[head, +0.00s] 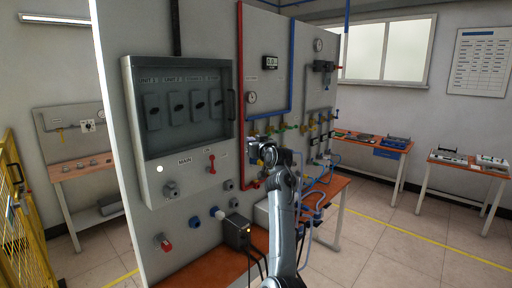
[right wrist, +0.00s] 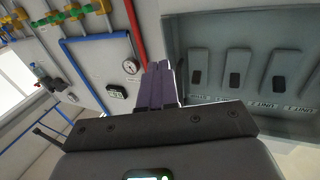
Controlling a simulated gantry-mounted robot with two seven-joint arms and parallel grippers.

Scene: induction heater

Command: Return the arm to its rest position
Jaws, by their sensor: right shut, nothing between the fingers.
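My right arm rises from the bottom of the head view, and its gripper (head: 262,150) is in front of the panel, right of the red lever. In the right wrist view the gripper (right wrist: 161,84) shows its fingers together, with nothing between them. The grey wall panel (head: 120,130) carries a windowed breaker cabinet (head: 185,108) with several dark switches. Below it are a red lever (head: 211,164) and a white light (head: 160,169). The cabinet also shows at the upper right of the right wrist view (right wrist: 250,30). My left gripper is not in view.
Red and blue pipes (head: 240,90) and a gauge (head: 251,98) are on the panel near my gripper. A black box with a blue plug (head: 236,230) sits below. An orange-topped bench (head: 335,190) is right of my arm. Yellow fencing (head: 18,210) stands at the left.

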